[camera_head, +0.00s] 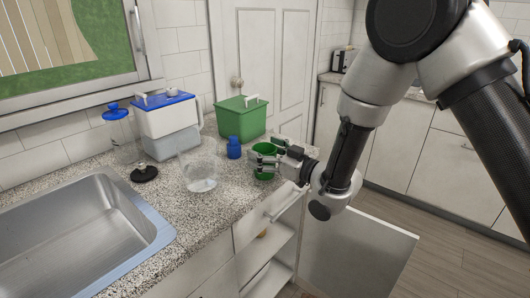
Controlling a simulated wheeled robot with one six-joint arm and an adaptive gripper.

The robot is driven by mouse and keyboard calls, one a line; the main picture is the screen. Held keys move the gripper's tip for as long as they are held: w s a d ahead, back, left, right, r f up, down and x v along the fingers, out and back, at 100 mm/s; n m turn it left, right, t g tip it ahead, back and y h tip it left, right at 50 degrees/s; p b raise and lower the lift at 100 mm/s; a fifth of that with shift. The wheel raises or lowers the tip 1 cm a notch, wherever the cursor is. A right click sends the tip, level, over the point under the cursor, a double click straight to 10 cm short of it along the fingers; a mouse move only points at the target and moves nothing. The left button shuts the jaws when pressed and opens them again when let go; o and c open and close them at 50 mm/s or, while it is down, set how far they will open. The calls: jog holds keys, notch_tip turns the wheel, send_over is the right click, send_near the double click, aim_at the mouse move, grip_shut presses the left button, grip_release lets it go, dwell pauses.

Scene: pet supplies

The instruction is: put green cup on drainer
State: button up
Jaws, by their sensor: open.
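The green cup (264,147) stands upright on the speckled counter near its front right edge. My gripper (265,157) reaches in from the right, level with the cup. Its jaws are open and its fingers are at the cup, covering the middle of it. I cannot tell whether the fingers touch it. No drainer can be made out in this view.
A metal sink (75,235) is at the left. A clear glass vessel (200,175), a blue bottle (234,148), a green lidded box (241,120), a white box with a blue lid (167,115) and a blue-topped clear container (120,135) stand nearby. An open cabinet door (355,250) is below.

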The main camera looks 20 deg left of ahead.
jog(key=v, duration=0.7)
jog(key=shift+s+d+r, duration=0.2)
jog(key=shift+s+d, duration=0.05)
jog(key=shift+d, duration=0.1)
jog(key=w+d+r+m+t+h, duration=0.2)
jog(key=w+d+r+h, duration=0.25)
jog(key=d, duration=0.55)
jog(key=w+d+r+m+t+h, duration=0.1)
jog(key=w+d+r+m+h, duration=0.2)
jog(key=w+d, duration=0.45)
jog(key=s+d+r+m+h, duration=0.1)
jog(key=s+d+r+h, duration=0.1)
jog(key=d, duration=0.5)
jog(key=s+d+r+m+h, duration=0.1)
jog(key=s+d+r+h, duration=0.15)
jog(key=d, duration=0.55)
jog(key=s+d+r+m+g+h, duration=0.1)
jog(key=s+d+m+g+h, duration=0.3)
jog(key=s+d, duration=1.2)
jog(key=s+m, duration=0.1)
jog(key=s, duration=0.2)
jog(key=shift+s+r, duration=0.25)
jog(key=shift+s, duration=0.1)
jog(key=shift+o, duration=0.4)
jog(key=s+d+m+g, duration=0.1)
jog(key=s, duration=0.6)
jog(key=shift+d+g+h, duration=0.3)
jog(key=shift+g, duration=0.1)
